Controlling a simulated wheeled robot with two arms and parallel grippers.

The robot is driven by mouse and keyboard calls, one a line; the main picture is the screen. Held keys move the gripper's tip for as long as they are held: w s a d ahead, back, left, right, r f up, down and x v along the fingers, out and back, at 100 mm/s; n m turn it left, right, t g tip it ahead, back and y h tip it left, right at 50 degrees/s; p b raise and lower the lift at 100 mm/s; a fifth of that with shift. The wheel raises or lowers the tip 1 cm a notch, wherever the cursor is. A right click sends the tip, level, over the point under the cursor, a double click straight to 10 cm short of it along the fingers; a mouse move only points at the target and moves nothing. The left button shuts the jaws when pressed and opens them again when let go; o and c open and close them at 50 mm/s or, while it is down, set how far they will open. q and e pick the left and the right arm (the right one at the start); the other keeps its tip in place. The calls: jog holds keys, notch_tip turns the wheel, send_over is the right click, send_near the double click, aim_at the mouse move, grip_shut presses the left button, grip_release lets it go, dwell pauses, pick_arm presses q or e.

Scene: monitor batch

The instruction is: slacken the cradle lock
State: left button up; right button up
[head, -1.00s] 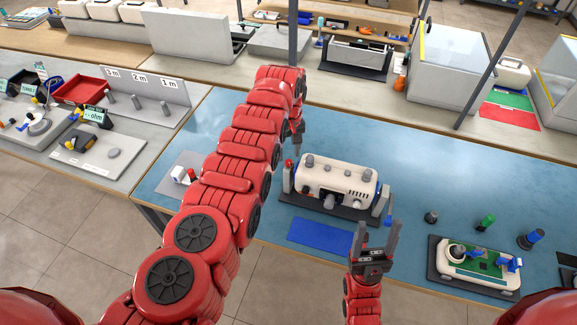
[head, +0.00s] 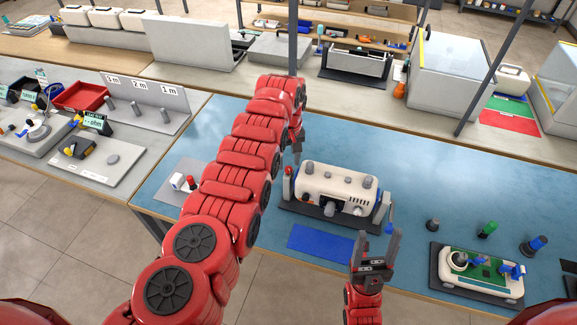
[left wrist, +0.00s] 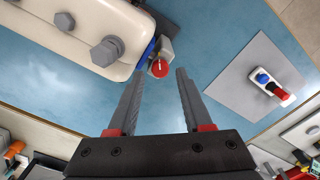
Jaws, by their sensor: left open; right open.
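The cradle (head: 285,200) holds a cream rounded unit (head: 320,203) with grey bolt heads on top. A red knob (head: 288,170), likely the cradle lock, tops the grey post at the cradle's left end. The red knob (left wrist: 160,68) also shows in the left wrist view, just beyond and between the fingertips, not touched. My left gripper (head: 298,157) is open and empty beside the knob; its fingers (left wrist: 158,74) show clearly in the wrist view.
A blue pad (head: 320,242) lies in front of the cradle. A grey plate with a white, red-topped switch box (head: 178,181) is at left. A green board unit (head: 480,273) and several small posts, one green (head: 488,230), stand at right. Blue table is clear behind the cradle.

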aim_at(288, 169)
dwell(0.3)
pick_arm(q)
jog(key=shift+f+b, duration=1.25)
jog(key=shift+b, duration=0.05)
jog(key=shift+r, duration=0.1)
